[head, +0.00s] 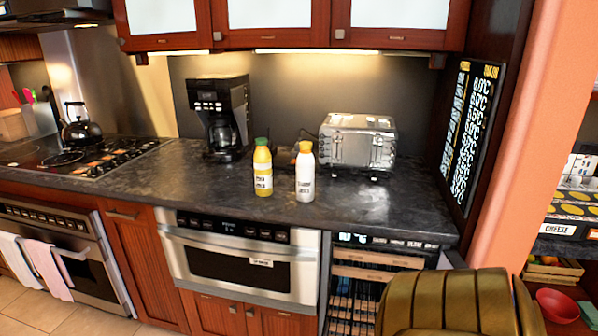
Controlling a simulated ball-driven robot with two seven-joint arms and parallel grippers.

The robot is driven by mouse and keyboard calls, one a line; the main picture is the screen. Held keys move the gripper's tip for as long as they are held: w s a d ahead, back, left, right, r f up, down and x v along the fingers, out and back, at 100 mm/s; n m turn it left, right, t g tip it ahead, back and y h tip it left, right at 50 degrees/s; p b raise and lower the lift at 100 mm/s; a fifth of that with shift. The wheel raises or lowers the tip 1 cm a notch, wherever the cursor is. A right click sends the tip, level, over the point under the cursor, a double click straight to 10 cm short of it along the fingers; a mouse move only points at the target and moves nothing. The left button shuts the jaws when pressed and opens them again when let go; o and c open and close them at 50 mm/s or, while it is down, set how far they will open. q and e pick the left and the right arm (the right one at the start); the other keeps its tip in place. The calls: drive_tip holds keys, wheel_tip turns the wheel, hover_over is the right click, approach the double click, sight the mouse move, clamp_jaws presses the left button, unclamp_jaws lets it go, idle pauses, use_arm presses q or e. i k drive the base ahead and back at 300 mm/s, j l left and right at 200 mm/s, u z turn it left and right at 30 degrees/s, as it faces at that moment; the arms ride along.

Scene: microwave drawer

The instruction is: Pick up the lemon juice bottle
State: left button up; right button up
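A yellow bottle with a green cap and a white label (263,170), which looks like the lemon juice bottle, stands upright near the front of the dark countertop (215,183). A white bottle with an orange-yellow cap (305,174) stands upright just to its right, with a small gap between them. The label text on both is too small to read. Neither of my grippers shows in the head view.
A black coffee maker (221,118) stands behind and left of the bottles, and a silver toaster (358,142) behind and right. A microwave drawer (240,260) is under the counter. A ribbed olive chair back (450,302) stands at the front right. The counter in front of the toaster is clear.

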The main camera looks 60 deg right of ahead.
sight(305, 166)
drive_tip(key=i+z, duration=0.8)
drive_tip(key=i+j+z, duration=0.2)
drive_tip(key=i+z, duration=0.2)
